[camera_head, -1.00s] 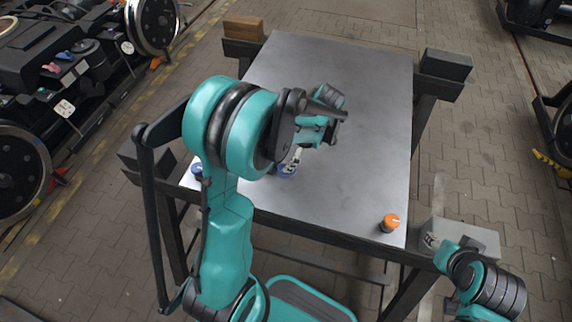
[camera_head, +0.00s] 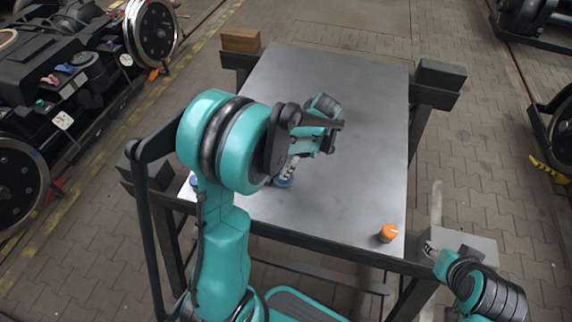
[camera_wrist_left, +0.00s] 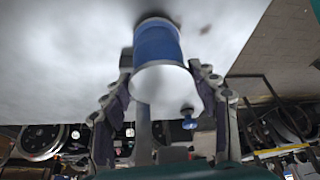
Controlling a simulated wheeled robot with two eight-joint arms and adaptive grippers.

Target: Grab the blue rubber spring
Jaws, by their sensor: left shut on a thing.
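A blue rubber spring (camera_wrist_left: 158,45) with a white end face stands between the fingers of my left gripper (camera_wrist_left: 167,88) in the left wrist view. The fingers are shut on it, one on each side. In the head view the blue spring (camera_head: 284,181) shows partly below the left gripper (camera_head: 290,168), on or just above the grey table top; I cannot tell which. My left arm covers much of that area. A second blue piece (camera_head: 193,181) sits at the table's left front corner.
The grey table (camera_head: 340,190) is clear across its middle and back. An orange-topped piece (camera_head: 388,233) stands near its front right corner. Dark blocks and a brown block (camera_head: 241,40) border the table. A bogie (camera_head: 80,60) stands at the left.

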